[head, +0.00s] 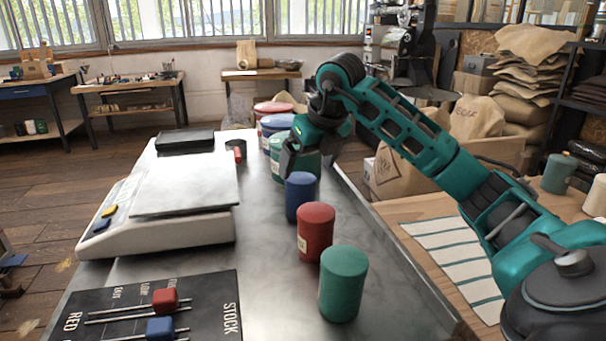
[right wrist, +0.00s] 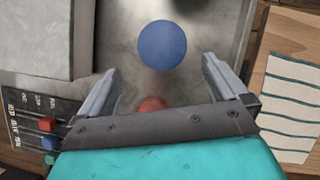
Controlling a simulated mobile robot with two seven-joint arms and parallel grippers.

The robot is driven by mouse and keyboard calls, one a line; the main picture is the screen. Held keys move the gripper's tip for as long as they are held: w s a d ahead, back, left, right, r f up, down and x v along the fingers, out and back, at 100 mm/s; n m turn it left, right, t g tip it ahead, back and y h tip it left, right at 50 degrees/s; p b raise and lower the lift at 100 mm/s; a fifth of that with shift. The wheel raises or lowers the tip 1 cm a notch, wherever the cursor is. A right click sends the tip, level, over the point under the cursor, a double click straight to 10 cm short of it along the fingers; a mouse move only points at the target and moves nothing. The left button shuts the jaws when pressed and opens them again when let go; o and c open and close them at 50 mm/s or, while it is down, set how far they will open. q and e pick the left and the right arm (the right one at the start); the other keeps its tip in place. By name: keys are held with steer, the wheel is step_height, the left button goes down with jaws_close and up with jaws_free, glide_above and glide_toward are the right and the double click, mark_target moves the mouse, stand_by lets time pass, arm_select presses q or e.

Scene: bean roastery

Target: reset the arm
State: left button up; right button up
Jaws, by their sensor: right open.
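My right gripper (head: 300,158) is open and points down over the metal bench, above the row of small canisters. Nothing is between its fingers. In the right wrist view its fingers (right wrist: 160,66) are spread, with the round top of the small blue canister (right wrist: 162,44) below and beyond them. The small blue canister (head: 300,196) stands upright just below the gripper in the head view. A small red canister (head: 315,232) and a small green canister (head: 343,283) stand nearer. The red one (right wrist: 151,104) is partly hidden by the gripper body. My left gripper is not in view.
A white scale (head: 158,232) fills the bench's left side. A slider board (head: 213,295) lies in front. Larger green (head: 308,168), blue (head: 276,122) and red (head: 272,107) canisters stand behind. A striped cloth (head: 450,255) lies on the wooden table at right.

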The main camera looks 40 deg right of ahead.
steer(key=shift+v, duration=0.85)
